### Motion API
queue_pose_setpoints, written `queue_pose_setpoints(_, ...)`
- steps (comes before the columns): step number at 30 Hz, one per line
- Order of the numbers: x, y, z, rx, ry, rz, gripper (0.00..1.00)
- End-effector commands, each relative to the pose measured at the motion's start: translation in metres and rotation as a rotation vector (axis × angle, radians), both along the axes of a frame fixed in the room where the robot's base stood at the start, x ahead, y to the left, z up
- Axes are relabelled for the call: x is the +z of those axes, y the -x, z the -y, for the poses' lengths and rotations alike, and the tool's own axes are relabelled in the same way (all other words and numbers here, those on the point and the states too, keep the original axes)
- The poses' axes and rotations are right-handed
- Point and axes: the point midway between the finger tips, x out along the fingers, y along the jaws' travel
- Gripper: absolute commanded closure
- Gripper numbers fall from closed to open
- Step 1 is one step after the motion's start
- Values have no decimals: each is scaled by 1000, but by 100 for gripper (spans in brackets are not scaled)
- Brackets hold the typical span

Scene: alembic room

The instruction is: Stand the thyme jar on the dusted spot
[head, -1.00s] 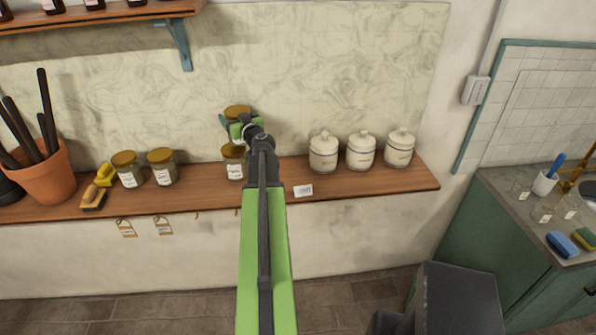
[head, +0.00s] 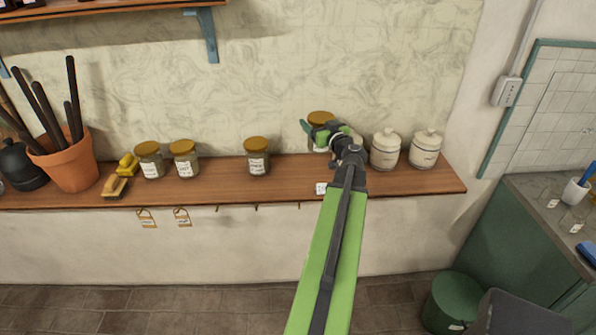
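My gripper (head: 322,133) is over the right part of the wooden shelf, shut on a jar with a golden lid (head: 320,117). Its fingers and wrist hide most of that jar and its label. The held jar appears raised above the shelf. Three similar labelled jars stand on the shelf: one (head: 150,161) and another (head: 184,160) at the left, and one (head: 257,158) near the middle. The label writing is too small to read, so I cannot tell which jar is thyme. I cannot make out a dusted spot on the shelf (head: 222,180).
White lidded canisters (head: 386,151) stand at the right, one partly behind my gripper. A small white card (head: 321,188) is at the shelf's front edge. A yellow brush (head: 116,187) and a terracotta pot (head: 68,165) are at the left. Bare shelf lies between the jars.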

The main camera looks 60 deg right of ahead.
Motion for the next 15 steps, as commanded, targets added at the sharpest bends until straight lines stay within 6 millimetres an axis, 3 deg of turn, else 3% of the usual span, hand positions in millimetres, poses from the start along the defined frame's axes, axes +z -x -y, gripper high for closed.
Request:
queue_pose_setpoints(1,-7,15,-4,6,1,2,80)
queue_pose_setpoints(3,-8,25,-7,17,2,2,80)
queue_pose_setpoints(7,-8,25,-7,24,2,2,80)
queue_pose_setpoints(11,-26,3,-8,27,2,2,80)
queue_pose_setpoints(15,-51,-35,-10,27,2,2,80)
